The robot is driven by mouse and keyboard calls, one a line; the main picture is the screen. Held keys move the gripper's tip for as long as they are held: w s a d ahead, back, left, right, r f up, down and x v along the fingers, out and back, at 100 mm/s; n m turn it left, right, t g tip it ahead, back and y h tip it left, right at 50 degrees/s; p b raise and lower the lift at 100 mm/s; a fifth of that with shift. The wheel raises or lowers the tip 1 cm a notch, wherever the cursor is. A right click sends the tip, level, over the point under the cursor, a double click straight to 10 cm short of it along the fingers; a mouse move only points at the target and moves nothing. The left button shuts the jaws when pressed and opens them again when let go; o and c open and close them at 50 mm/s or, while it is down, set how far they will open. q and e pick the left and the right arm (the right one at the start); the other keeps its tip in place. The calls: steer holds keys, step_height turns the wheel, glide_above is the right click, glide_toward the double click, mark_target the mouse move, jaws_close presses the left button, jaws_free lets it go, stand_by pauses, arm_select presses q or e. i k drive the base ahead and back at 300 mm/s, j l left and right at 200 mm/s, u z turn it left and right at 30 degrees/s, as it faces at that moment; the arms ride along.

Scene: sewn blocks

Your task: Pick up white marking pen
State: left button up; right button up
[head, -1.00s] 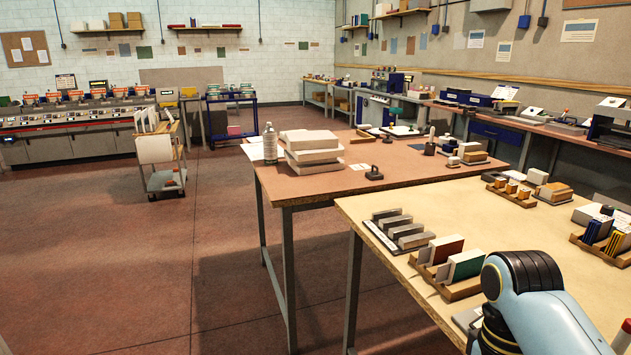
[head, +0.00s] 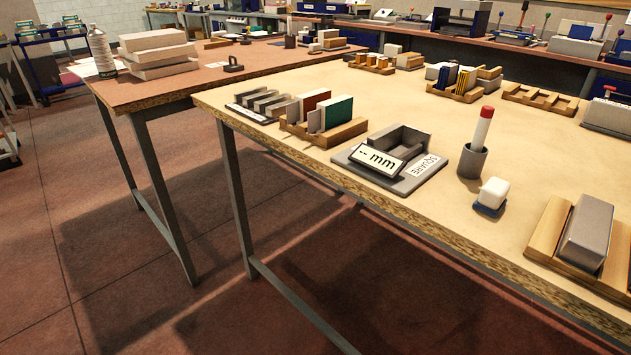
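A white marking pen (head: 482,127) with a red top stands upright in a small dark grey cup (head: 471,161) on the near table, right of centre in the head view. Its lower end is hidden inside the cup. Neither of my grippers is in the head view now.
A rack of coloured plates (head: 325,122) stands left. Open floor (head: 90,250) lies at lower left.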

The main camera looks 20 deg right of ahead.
mark_target(487, 112)
steer(key=z, duration=1.6)
